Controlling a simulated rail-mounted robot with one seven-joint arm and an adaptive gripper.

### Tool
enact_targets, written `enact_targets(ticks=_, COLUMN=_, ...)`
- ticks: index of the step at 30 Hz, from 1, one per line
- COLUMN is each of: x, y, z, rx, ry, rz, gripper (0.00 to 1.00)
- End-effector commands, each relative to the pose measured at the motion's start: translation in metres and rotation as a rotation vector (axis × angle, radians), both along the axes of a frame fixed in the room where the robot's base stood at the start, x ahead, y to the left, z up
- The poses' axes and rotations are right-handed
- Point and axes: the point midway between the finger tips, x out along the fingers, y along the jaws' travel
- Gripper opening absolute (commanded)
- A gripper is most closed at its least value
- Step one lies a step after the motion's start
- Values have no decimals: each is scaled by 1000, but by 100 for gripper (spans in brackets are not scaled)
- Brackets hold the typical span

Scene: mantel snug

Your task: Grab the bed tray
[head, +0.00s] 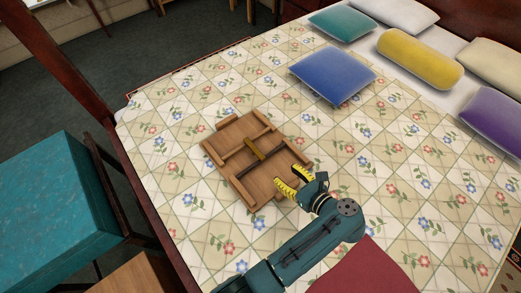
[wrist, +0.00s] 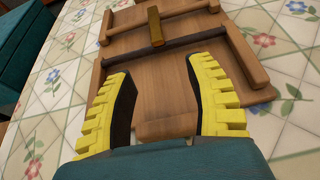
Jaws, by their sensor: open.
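The wooden bed tray (head: 228,152) lies on the flowered quilt near the middle of the bed in the head view. Its legs and crossbars face up, so it seems to lie upside down. A dark rod and a lighter brown bar cross its middle. My gripper (head: 287,182) is at the tray's near right edge, its yellow fingers apart. In the wrist view my gripper (wrist: 162,95) is open, with one finger on each side of a rounded wooden part of the bed tray (wrist: 160,75). I cannot tell whether the fingers touch it.
A blue cushion (head: 332,75) lies behind the tray. Teal (head: 341,25), yellow (head: 420,58) and purple (head: 492,118) cushions lie further back and right. A red cloth (head: 366,270) is at the front. A teal upholstered seat (head: 50,205) stands left of the bed. The quilt around the tray is clear.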

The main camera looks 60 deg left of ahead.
Motion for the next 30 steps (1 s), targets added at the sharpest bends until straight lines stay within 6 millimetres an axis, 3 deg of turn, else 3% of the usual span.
enact_targets(ticks=1, x=-1, y=5, z=19, rx=1, ry=-11, rz=10, gripper=54)
enact_targets(ticks=4, x=-6, y=11, z=17, rx=-1, ry=-10, rz=22, gripper=54)
enact_targets(ticks=8, x=-11, y=30, z=4, rx=0, ry=-12, rz=25, gripper=54)
enact_targets(ticks=18, x=-27, y=99, z=-26, rx=-1, ry=-14, rz=22, gripper=54)
enact_targets(ticks=23, x=-31, y=113, z=-31, rx=-1, ry=-16, rz=21, gripper=54)
enact_targets(ticks=30, x=-43, y=149, z=-46, rx=-1, ry=-15, rz=22, gripper=54)
